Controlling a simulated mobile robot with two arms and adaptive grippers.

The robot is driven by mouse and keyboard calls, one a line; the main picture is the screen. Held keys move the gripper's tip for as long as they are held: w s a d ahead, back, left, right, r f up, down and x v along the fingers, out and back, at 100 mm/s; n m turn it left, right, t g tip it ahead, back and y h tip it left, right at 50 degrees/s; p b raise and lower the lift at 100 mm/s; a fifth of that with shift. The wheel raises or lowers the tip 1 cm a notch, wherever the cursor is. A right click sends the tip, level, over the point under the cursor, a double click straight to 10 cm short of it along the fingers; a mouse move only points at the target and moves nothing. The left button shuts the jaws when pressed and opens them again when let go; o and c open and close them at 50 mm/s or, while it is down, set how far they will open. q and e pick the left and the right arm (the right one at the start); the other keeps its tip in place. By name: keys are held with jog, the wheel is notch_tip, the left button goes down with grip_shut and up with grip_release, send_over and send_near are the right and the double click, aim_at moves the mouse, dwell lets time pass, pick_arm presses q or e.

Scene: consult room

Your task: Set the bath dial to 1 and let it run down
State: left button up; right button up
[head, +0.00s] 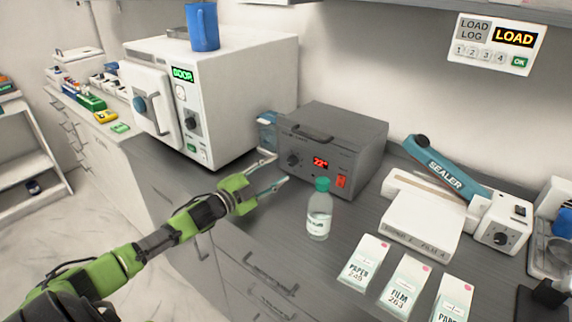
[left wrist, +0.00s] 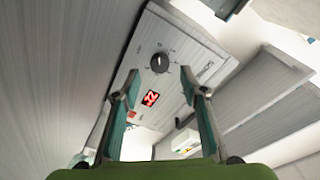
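The bath is a dark grey box (head: 345,150) on the counter with a black dial (head: 294,160), a red display (head: 321,163) that seems to read 22° and a red switch (head: 341,182). In the left wrist view the dial (left wrist: 160,62) shows just beyond my fingertips, with the display (left wrist: 150,98) beside it. My left gripper (head: 273,172) is open and empty, its fingers spread in front of the bath's front panel, apart from the dial as far as I can see. The dial's exact setting is too small to read. My right gripper is not in view.
A clear bottle with a green cap (head: 319,210) stands close right of my left gripper. A white steriliser (head: 210,95) with a blue mug (head: 203,27) on top stands left. A sealer (head: 450,165), a white box (head: 421,223) and pouch packs (head: 363,259) fill the right side.

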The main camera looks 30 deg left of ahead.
aim_at(290, 162)
pick_arm(q)
jog(key=shift+w+d, duration=0.25)
jog(key=shift+w, duration=1)
jog(key=shift+w+d, duration=0.2)
jog(key=shift+w, duration=1)
jog(key=c, duration=1.1)
